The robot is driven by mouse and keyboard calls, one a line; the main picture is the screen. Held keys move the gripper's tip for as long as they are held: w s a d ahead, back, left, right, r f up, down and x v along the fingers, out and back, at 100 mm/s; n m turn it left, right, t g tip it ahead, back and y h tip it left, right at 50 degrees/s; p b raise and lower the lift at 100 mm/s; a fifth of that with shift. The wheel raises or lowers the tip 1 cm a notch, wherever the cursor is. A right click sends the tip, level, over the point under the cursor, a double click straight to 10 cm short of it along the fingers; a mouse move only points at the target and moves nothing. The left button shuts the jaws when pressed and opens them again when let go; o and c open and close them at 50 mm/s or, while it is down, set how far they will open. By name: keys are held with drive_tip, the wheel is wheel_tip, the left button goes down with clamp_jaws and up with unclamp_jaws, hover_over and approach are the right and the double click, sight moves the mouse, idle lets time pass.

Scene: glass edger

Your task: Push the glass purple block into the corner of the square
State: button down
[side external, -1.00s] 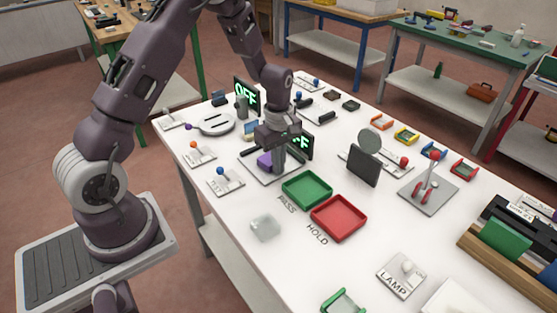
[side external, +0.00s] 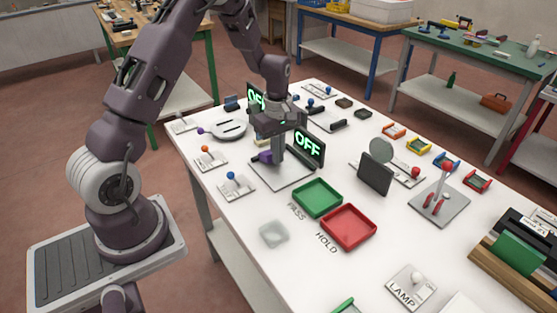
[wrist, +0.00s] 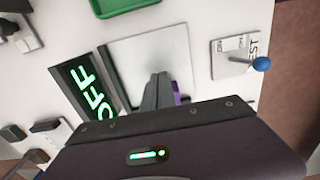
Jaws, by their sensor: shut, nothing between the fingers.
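The purple block (side external: 262,157) lies near the far-left edge of a pale square plate (side external: 283,179) in the side view. My gripper (side external: 278,164) is shut, with its fingers down over the plate just right of the block. Fingers and block look close or touching; I cannot tell which. In the wrist view, the fingers (wrist: 158,85) hide most of the block, and only a purple sliver (wrist: 177,94) shows beside them. The square plate also shows there (wrist: 150,55), with a dark strip along one side.
A lit OFF display (side external: 309,146) stands behind the plate, with another one (side external: 257,97) farther back. A green tray (side external: 317,197) and a red tray (side external: 348,227) lie in front. A blue-knobbed switch (side external: 236,186) sits left of the plate. A clear glass piece (side external: 273,233) lies nearer the front.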

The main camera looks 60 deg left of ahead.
wheel_tip(320, 180, up, 7)
drive_tip(key=n, duration=0.1)
hover_over(285, 174)
drive_tip(key=d, duration=0.2)
drive_tip(key=f, duration=0.8)
drive_tip(key=shift+w+d+f, duration=0.1)
drive_tip(key=shift+d+f, duration=0.1)
drive_tip(key=shift+f, duration=0.15)
drive_tip(key=shift+a+f, duration=0.15)
drive_tip(key=shift+a, duration=0.45)
drive_tip(key=shift+a+f, duration=0.15)
drive_tip(key=shift+a, duration=1.25)
drive_tip(key=shift+s+a, duration=0.2)
drive_tip(key=shift+a, duration=0.75)
